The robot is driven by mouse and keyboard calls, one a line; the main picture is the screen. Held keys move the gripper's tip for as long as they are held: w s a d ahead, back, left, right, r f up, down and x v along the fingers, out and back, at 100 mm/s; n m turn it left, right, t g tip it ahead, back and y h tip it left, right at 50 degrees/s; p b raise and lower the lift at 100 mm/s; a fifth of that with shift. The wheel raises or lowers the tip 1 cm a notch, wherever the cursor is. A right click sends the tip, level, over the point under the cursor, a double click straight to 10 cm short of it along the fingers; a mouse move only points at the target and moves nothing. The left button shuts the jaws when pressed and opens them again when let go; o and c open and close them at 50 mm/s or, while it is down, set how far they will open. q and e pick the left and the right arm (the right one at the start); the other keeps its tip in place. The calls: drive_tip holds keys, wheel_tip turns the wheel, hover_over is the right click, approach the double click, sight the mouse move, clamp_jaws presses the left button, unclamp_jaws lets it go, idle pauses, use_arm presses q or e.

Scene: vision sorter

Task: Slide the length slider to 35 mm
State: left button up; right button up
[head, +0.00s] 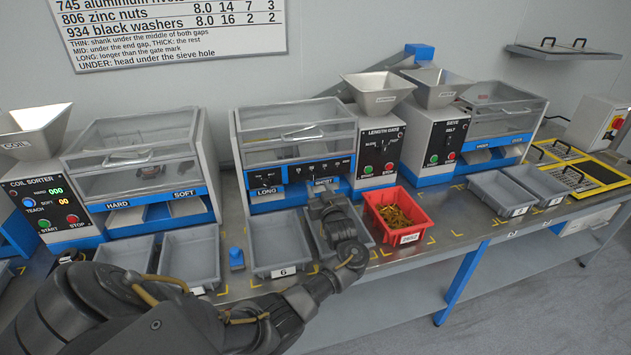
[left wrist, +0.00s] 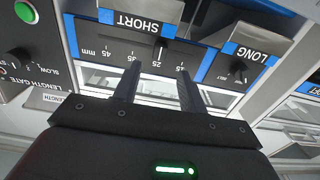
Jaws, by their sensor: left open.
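The length gate (head: 296,145) is a grey machine with a clear cover and blue trim, in the middle of the head view. Its black length scale (left wrist: 115,55), marked in mm, shows upside down in the left wrist view. A small dark piece (left wrist: 158,50), apparently the slider knob, stands close to the 25 mark, but it blends into the panel. My left gripper (left wrist: 158,82) is open, its two fingers pointing at the scale on either side of the 25 area. I see no contact. In the head view, my left gripper (head: 319,192) covers part of the SHORT outlet.
A red bin (head: 370,205) of brass-coloured parts stands right of my left gripper. Grey trays (head: 278,250) stand in front of the gate. A LONG-side knob (left wrist: 238,72) sits beside the scale.

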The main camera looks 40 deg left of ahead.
sight(313, 178)
use_arm(q)
drive_tip(key=x, duration=0.4)
drive_tip(key=shift+w+a+f, duration=0.1)
drive_tip(key=shift+w, duration=0.1)
drive_tip(key=shift+w+a, duration=0.35)
drive_tip(key=shift+a, duration=0.25)
use_arm(e)
drive_tip(key=shift+w+a, duration=0.35)
drive_tip(key=shift+a, duration=0.15)
drive_tip(key=shift+d, duration=0.1)
use_arm(q)
drive_tip(key=shift+c, duration=0.4)
drive_tip(key=c, duration=0.7)
clamp_jaws()
use_arm(e)
drive_tip(key=shift+d, duration=0.5)
